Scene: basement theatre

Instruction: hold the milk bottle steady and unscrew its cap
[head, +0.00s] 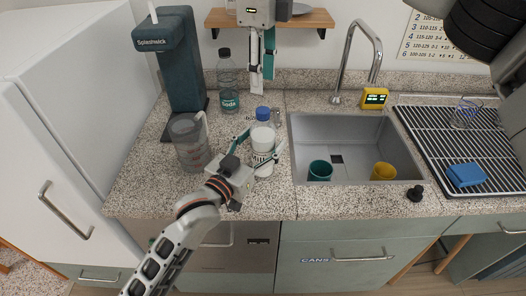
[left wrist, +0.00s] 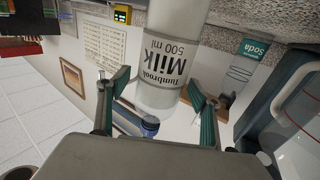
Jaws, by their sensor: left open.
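The milk bottle (head: 263,163) is white with a blue cap (head: 263,113) and stands upright on the counter left of the sink. In the left wrist view the milk bottle (left wrist: 172,55) appears upside down, its label readable and its blue cap (left wrist: 150,123) at the lower end. My left gripper (head: 258,150) is open, with its fingers on either side of the bottle; in the left wrist view gaps show beside it. My right gripper (head: 262,72) hangs above and behind the bottle, pointing down and apart from the cap. Its fingers look close together, their opening unclear.
A soda bottle (head: 228,85), a dark drink machine (head: 180,60) and a clear pitcher (head: 188,140) stand left of the milk. The sink (head: 350,135) holds a teal cup (head: 320,170) and a yellow cup (head: 383,171). A faucet (head: 345,55) rises behind.

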